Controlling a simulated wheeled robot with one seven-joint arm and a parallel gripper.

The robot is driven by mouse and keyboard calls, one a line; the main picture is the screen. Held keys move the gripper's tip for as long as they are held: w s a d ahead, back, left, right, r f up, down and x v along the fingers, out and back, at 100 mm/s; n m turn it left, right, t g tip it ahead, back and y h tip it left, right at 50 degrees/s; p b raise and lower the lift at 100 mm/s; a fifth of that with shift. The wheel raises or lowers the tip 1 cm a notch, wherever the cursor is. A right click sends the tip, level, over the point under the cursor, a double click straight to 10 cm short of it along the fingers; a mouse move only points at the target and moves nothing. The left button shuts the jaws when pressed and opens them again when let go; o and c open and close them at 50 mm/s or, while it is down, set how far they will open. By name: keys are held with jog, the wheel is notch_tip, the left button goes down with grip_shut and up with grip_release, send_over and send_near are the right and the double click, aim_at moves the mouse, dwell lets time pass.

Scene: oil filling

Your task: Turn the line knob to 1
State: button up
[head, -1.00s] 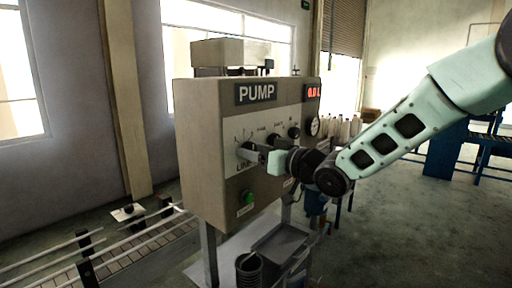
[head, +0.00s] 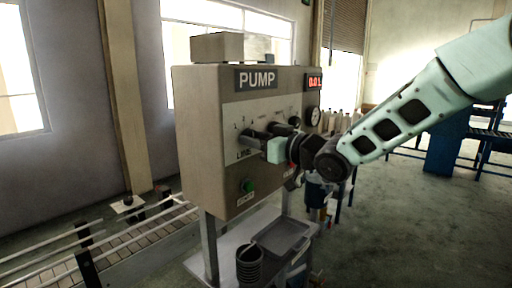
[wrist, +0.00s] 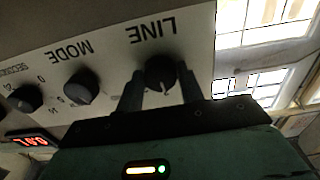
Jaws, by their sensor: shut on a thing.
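The line knob (wrist: 160,73) is a round black knob on the pale panel, under the LINE label, which shows upside down in the wrist view. My gripper (wrist: 161,88) has one dark finger on each side of this knob and is closed on it. In the head view, my gripper (head: 254,139) reaches the left part of the pump's panel (head: 237,112), its fingers covering most of the knob. The knob's pointer and the setting it stands at are not readable.
The mode knob (wrist: 81,87) and another knob (wrist: 26,98) sit beside it on the panel. A red display (head: 314,81) and a gauge (head: 313,116) are at the panel's right. A green button (head: 248,186) is below. A conveyor (head: 125,242) runs at lower left.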

jog(key=n+b, duration=0.7)
jog(key=b, duration=0.2)
jog(key=shift+b, duration=0.35)
jog(key=shift+n, duration=0.4)
jog(key=o, duration=1)
jog(key=shift+d, duration=0.1)
jog(key=b+v, duration=0.3)
jog(key=v, duration=1.4)
jog(key=shift+s+b, duration=0.2)
jog(key=shift+b, duration=0.1)
jog(key=shift+f, duration=0.1)
